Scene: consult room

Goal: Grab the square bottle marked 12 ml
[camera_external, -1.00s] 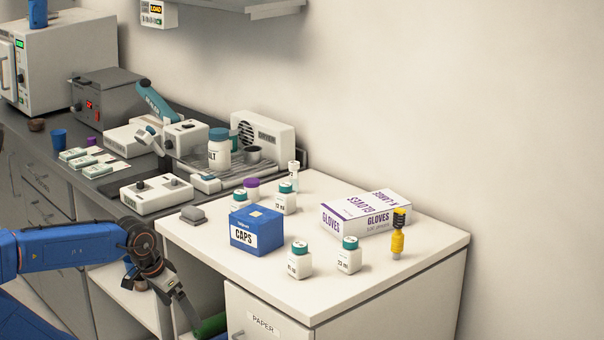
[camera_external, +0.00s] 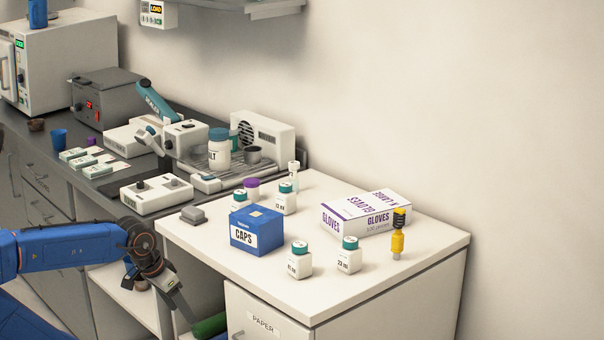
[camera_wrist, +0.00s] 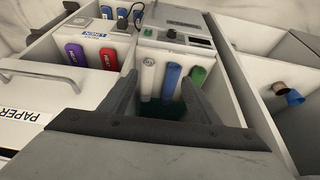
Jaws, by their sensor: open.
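Several square white bottles with teal caps stand upright on the white cabinet top (camera_external: 400,285). One (camera_external: 285,203) is behind the blue CAPS box; its label looks like 12 or 13 ml, too small to be sure. Two more, a left one (camera_external: 299,264) and a right one (camera_external: 348,259), stand nearer the front, with labels that seem to differ. Another (camera_external: 239,202) is partly hidden behind the box, its label unreadable. My gripper (camera_wrist: 160,105) is open and empty. It hangs below the cabinet top's left edge, apart from all the bottles, and the wrist view shows none of them.
The blue CAPS box (camera_external: 256,236), a GLOVES box (camera_external: 350,220), a yellow-and-black item (camera_external: 398,238) and a grey block (camera_external: 193,215) share the top. Below my gripper are compartments with colored rolls (camera_wrist: 172,80).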

